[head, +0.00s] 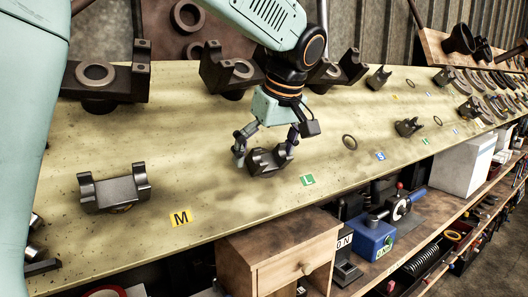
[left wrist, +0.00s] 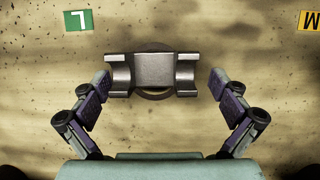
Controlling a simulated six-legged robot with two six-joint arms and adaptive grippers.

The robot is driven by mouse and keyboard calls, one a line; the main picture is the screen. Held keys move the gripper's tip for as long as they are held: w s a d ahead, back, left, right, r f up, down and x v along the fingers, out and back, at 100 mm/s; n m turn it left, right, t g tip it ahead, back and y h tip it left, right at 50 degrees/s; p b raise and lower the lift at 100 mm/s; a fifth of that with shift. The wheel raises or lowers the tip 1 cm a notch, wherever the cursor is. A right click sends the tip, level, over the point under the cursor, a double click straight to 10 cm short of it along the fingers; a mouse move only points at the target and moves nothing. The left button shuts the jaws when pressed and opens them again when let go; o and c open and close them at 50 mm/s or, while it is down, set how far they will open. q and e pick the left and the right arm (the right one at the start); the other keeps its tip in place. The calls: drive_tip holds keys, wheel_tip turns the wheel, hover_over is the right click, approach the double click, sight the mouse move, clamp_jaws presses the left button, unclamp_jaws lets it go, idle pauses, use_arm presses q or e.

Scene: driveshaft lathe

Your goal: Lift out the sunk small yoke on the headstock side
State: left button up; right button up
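A small dark metal yoke (head: 266,160) with two raised ears sits on the pale slanted board beside the green L label (head: 307,180). The left wrist view shows this yoke (left wrist: 153,72) from above, with a round rim partly visible beneath it. My left gripper (head: 266,150) is over it, with one finger on each side. In the left wrist view the gripper (left wrist: 158,82) is open. Its left finger is very close to the yoke's ear, and contact cannot be told. A narrow gap shows at the right finger. My right gripper is not in view.
A larger yoke (head: 114,190) lies to the left near the yellow M label (head: 181,217). Several yokes stand along the board's back edge. A smaller yoke (head: 408,127) and a ring (head: 349,142) lie to the right. A wooden drawer box (head: 280,255) stands below the front edge.

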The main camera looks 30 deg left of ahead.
use_arm(q)
drive_tip(key=shift+w+d+f, duration=0.15)
drive_tip(key=shift+w+f, duration=0.05)
drive_tip(key=shift+w, duration=0.3)
drive_tip(key=c, duration=0.6)
drive_tip(key=shift+s+r, duration=0.15)
drive_tip(key=shift+s, duration=0.15)
drive_tip(key=c, duration=0.6)
drive_tip(key=shift+w, duration=0.15)
drive_tip(key=c, duration=0.3)
drive_tip(key=o, duration=1)
drive_tip(key=shift+c, duration=0.2)
drive_tip(key=c, duration=1.2)
